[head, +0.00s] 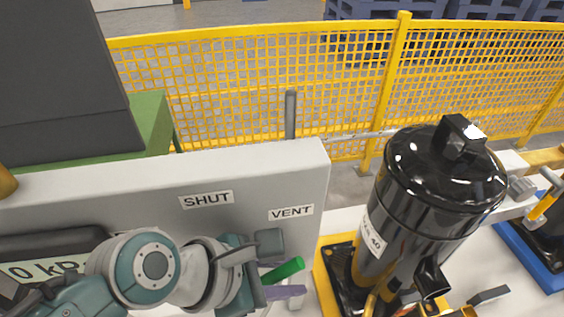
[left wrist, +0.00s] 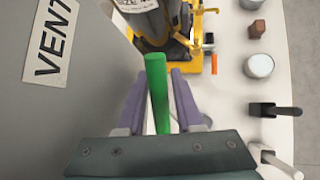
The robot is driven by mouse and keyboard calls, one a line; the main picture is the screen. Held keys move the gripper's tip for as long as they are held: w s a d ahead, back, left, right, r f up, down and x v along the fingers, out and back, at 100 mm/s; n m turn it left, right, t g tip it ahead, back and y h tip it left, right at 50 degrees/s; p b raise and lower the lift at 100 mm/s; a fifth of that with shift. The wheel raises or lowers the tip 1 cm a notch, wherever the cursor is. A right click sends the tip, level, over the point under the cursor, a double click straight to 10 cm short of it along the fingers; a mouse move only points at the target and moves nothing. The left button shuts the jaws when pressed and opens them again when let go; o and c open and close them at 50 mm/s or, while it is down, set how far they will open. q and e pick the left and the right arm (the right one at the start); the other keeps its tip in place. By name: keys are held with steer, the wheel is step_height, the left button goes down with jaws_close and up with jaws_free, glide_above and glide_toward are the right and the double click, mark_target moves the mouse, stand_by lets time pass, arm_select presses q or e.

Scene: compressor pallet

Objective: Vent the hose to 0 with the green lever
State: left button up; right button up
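The green lever (head: 284,270) sticks out from the grey panel below the VENT label (head: 291,213), tilted up to the right in the head view. In the left wrist view the green lever (left wrist: 157,92) stands between the two purple fingers. My left gripper (head: 279,281) is at the lever; the left wrist view shows its fingers (left wrist: 158,103) open, one on each side, with small gaps. The SHUT label (head: 206,199) is left of VENT. A readout (head: 45,268) at lower left shows 0 kPa, its end partly hidden by my arm. My right gripper is not in view.
A black cylinder (head: 430,200) on a yellow base stands right of the panel (head: 300,165). A yellow mesh fence (head: 250,80) runs behind. The left wrist view shows a white-topped can (left wrist: 259,66) and black fitting (left wrist: 275,109) on the pale surface.

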mark_target(272, 277)
arm_select(q)
steer(key=p+v, duration=0.2)
steer(key=v, duration=0.7)
steer(key=shift+a+p, duration=0.1)
steer(key=shift+p, duration=0.2)
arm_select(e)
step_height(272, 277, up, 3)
